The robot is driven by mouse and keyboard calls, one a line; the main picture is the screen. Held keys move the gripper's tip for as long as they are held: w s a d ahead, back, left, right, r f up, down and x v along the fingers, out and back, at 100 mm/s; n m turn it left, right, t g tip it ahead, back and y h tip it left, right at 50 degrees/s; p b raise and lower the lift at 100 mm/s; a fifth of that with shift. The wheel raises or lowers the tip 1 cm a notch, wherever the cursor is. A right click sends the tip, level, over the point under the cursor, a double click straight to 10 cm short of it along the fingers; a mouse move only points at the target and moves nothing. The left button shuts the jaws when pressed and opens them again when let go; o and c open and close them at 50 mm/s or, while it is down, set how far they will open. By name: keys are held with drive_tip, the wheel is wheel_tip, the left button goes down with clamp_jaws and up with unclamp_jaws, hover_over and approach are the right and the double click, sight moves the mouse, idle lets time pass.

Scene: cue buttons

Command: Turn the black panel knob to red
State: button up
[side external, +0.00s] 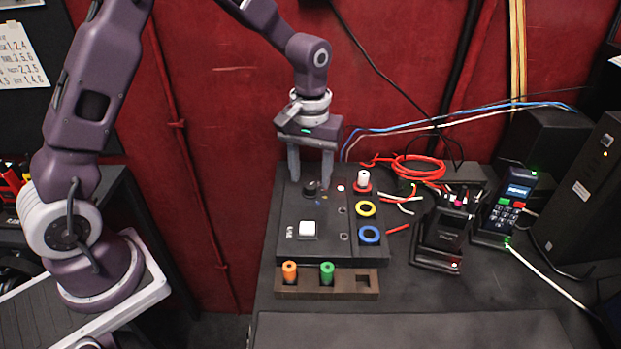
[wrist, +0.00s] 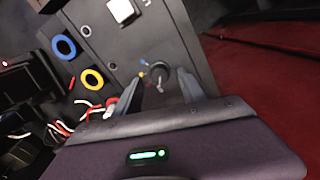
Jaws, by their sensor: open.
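The black knob (side external: 310,188) sits near the top of the dark panel (side external: 284,222) in the side view. In the wrist view the knob (wrist: 158,74) shows a light pointer, with small coloured dots beside it; a yellow and a blue one can be made out. I cannot tell surely which mark the pointer faces. My gripper (side external: 310,178) points down over the knob. In the wrist view my gripper (wrist: 158,82) has its two fingers apart, one on each side of the knob, with visible gaps. It holds nothing.
The panel also bears a white square button (side external: 308,229), a yellow ring (side external: 366,209), a blue ring (side external: 369,234) and a white peg (side external: 363,180) on a red base close right of my gripper. A rack (side external: 345,285) holds orange and green cylinders. Cables and a card terminal (side external: 509,205) stand right.

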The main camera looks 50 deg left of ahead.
drive_tip(key=shift+f, duration=0.95)
drive_tip(key=shift+c, duration=0.5)
clamp_jaws()
drive_tip(key=shift+m, duration=0.3)
drive_tip(key=m, duration=0.3)
drive_tip(key=shift+m, duration=2)
